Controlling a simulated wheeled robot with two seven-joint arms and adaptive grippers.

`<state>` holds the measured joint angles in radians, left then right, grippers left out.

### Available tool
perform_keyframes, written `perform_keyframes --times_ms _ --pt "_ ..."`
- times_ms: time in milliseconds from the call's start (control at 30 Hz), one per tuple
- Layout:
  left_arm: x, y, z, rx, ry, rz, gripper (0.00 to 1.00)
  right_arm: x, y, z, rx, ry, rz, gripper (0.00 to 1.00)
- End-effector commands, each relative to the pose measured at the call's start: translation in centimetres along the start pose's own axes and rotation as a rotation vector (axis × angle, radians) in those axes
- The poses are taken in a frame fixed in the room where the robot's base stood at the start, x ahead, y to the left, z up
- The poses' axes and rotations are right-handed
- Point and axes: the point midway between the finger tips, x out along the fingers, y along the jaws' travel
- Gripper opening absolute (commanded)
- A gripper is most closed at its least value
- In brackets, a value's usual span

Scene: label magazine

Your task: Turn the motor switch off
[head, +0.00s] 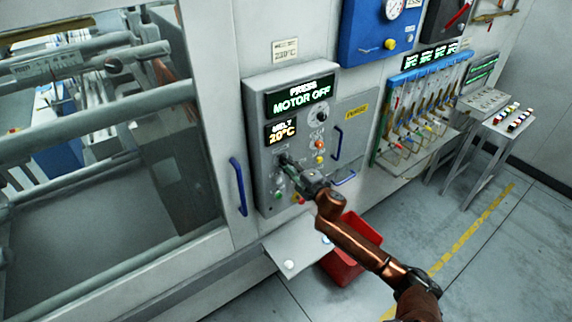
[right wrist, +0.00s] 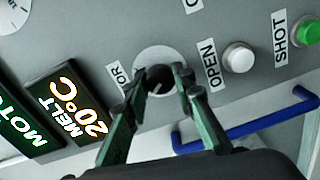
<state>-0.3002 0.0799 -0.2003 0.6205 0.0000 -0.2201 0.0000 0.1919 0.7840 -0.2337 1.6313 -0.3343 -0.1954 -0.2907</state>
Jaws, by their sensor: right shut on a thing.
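The motor switch (right wrist: 158,76) is a dark round knob on a pale round plate in the right wrist view. The label beside it is partly covered by a finger and shows only "OR". My right gripper (right wrist: 157,88) has its two green fingers on either side of the knob and is shut on it. In the head view my right gripper (head: 284,161) reaches the grey control panel (head: 262,180) and hides the switch. The display (head: 301,97) reads "PRESS MOTOR OFF". My left gripper is not in view.
Beside the switch are a white OPEN button (right wrist: 238,57) and a green SHOT button (right wrist: 306,31). Blue handles (head: 238,186) flank the panel. A red bin (head: 345,265) stands below.

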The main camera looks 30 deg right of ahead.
Motion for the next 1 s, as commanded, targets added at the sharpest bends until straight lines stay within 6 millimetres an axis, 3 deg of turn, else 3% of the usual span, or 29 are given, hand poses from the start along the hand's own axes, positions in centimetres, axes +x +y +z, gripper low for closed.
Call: perform_keyframes --times_ms 267,600,767,1000 --pt "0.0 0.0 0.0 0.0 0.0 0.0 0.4 0.0 -0.1 0.0 0.0 0.0 -0.001 0.41" --pt "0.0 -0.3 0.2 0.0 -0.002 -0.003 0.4 -0.4 -0.1 0.1 0.001 -0.001 -0.001 0.41" --pt "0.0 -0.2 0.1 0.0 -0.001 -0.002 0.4 -2.6 -0.2 0.0 0.001 0.001 -0.003 0.41" --pt "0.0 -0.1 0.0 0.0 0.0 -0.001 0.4 -7.6 -0.2 0.1 0.001 0.0 -0.004 0.41"
